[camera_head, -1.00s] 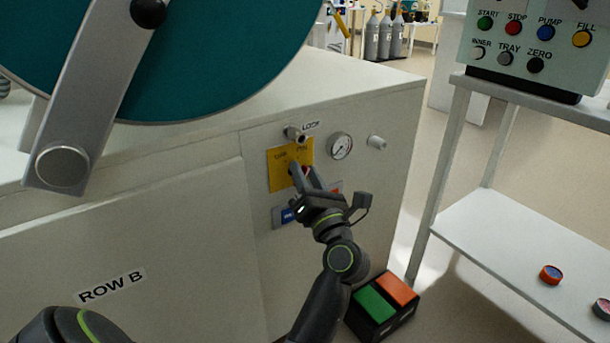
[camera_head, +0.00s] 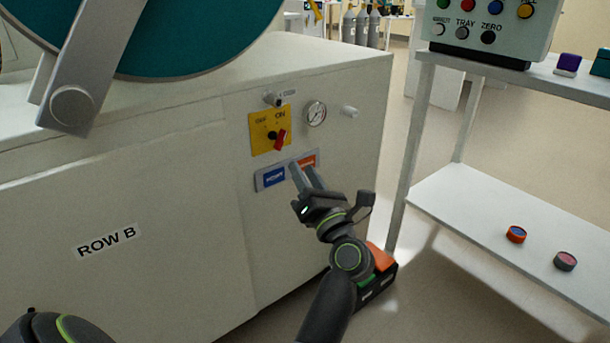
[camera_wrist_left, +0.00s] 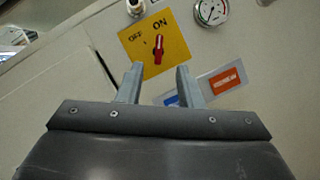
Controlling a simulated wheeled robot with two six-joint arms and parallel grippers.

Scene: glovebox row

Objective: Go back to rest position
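My left gripper (camera_head: 302,170) is open and empty in the head view, in front of the cabinet's front face, below and right of the rotary switch. In the left wrist view its two fingers (camera_wrist_left: 157,82) stand apart with nothing between them. The yellow switch plate (camera_head: 259,144) carries a red handle (camera_head: 281,141), clear of the fingers. In the left wrist view the red handle (camera_wrist_left: 159,43) lies roughly in line with the word ON. My right gripper is not in view.
Below the switch are a blue label (camera_head: 273,177) and an orange label (camera_head: 307,159), partly behind the fingers. A gauge (camera_head: 315,113) sits right of the switch. A pedal box (camera_head: 375,291) stands on the floor behind my arm. A white shelf (camera_head: 470,205) stands at right.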

